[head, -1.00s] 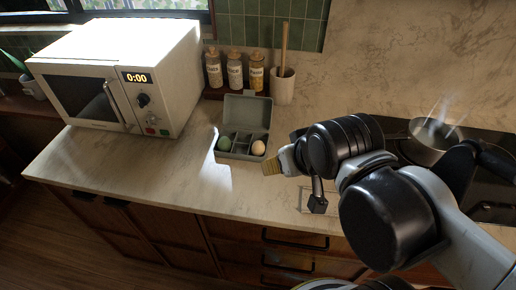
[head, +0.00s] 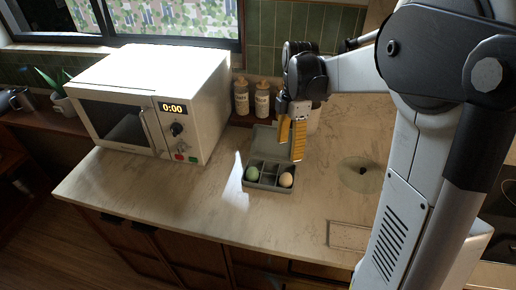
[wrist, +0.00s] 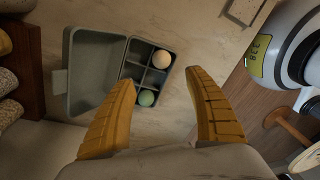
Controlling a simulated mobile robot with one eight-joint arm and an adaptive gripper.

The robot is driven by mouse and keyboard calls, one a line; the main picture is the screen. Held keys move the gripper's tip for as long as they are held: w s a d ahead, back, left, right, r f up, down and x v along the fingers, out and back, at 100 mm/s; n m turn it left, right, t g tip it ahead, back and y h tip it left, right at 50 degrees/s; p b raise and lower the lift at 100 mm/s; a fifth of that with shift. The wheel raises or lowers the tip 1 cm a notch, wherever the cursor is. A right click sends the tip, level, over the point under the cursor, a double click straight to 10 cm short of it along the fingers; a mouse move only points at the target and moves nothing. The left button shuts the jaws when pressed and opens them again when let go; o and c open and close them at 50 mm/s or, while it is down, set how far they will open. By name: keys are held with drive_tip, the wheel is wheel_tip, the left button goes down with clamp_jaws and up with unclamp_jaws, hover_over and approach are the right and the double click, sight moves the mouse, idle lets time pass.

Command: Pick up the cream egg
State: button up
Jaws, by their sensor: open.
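The cream egg (head: 286,180) sits in a front right compartment of the grey egg box (head: 268,188), whose lid is open. It also shows in the wrist view (wrist: 162,59), in the compartment at the box's upper end. A green egg (head: 252,173) lies in another compartment, at the left in the head view and at the lower end in the wrist view (wrist: 147,98). My gripper (head: 291,150) is open and empty above the box, its yellow fingers pointing down. In the wrist view the fingertips (wrist: 163,75) are spread wide, with the box partly between them.
A white microwave (head: 150,105) stands left of the box. Spice bottles (head: 262,100) stand behind it in a wooden rack. The marble counter (head: 205,205) is clear in front of the box. A round glassy disc (head: 360,176) lies to its right.

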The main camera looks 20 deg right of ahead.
sight(286, 177)
drive_tip(key=shift+n, duration=0.5)
wheel_tip(286, 177, down, 6)
drive_tip(key=shift+s+a+f+b, duration=0.15)
drive_tip(key=shift+f+b, duration=0.1)
drive_tip(key=shift+b, duration=0.7)
drive_tip(key=f, duration=0.1)
drive_tip(key=s+f+b, duration=0.1)
drive_tip(key=f, duration=0.1)
drive_tip(key=f+b, duration=0.1)
drive_tip(key=shift+s+a+f, duration=0.15)
drive_tip(key=shift+a+f, duration=0.1)
drive_tip(key=shift+f, duration=0.15)
drive_tip(key=c, duration=0.9)
